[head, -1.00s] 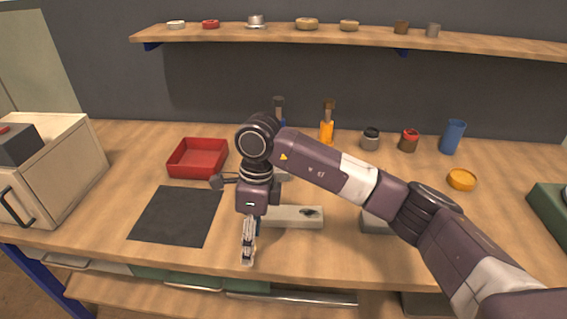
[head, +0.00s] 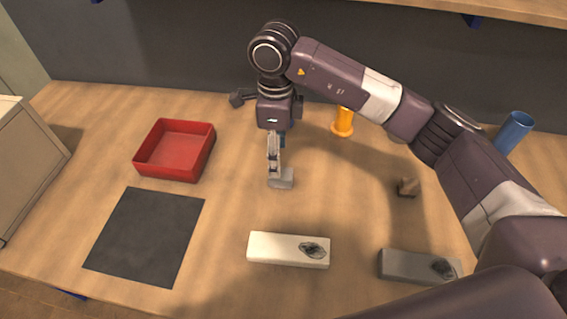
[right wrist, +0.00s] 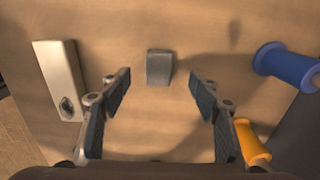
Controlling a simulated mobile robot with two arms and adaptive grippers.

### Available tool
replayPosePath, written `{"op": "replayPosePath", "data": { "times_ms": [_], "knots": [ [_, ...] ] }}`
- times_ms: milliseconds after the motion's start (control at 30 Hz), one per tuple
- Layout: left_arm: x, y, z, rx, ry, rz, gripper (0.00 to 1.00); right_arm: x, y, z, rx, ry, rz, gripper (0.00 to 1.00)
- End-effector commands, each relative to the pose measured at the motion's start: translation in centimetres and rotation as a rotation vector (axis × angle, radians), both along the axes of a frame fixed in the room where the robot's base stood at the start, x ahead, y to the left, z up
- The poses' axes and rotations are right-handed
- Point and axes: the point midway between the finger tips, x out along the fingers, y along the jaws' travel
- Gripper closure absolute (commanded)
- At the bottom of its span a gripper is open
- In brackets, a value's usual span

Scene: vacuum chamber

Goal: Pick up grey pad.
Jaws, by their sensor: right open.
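The grey pad (head: 284,179) is a small grey block on the table, behind the pale bar. In the right wrist view the grey pad (right wrist: 159,67) lies ahead of the fingertips, roughly centred between them, with bare table around it. My right gripper (head: 274,160) points down just above and behind the pad in the head view, partly overlapping it there. In the right wrist view the right gripper (right wrist: 165,95) is open with nothing between its fingers. My left gripper is not in view.
A pale bar with a dark mark (head: 275,248) and a grey bar (head: 408,264) lie nearer the front. A red tray (head: 174,176) and a black mat (head: 145,235) are left. An orange spool-like item (head: 343,124) and a blue one (right wrist: 288,66) stand near the gripper.

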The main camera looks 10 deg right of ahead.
Motion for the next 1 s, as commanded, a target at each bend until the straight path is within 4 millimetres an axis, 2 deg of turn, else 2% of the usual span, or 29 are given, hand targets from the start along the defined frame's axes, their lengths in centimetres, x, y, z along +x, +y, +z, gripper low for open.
{"op": "replayPosePath", "data": {
  "times_ms": [67,200,533,867,1000],
  "knots": [
    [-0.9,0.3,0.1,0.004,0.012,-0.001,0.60,-0.1,0.0,-0.8,-0.001,0.004,0.000,0.44],
    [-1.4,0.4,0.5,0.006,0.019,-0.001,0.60,-0.1,-0.1,-2.4,-0.001,0.004,-0.001,0.44],
    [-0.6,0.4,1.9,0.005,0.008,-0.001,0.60,-0.2,-0.7,-6.8,-0.001,0.004,-0.001,0.44],
    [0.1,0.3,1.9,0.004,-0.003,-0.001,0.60,-0.1,-0.7,-7.5,0.000,0.000,0.000,0.45],
    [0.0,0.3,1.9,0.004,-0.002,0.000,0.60,-0.1,-0.7,-7.5,0.000,0.000,0.000,0.60]
  ]
}}
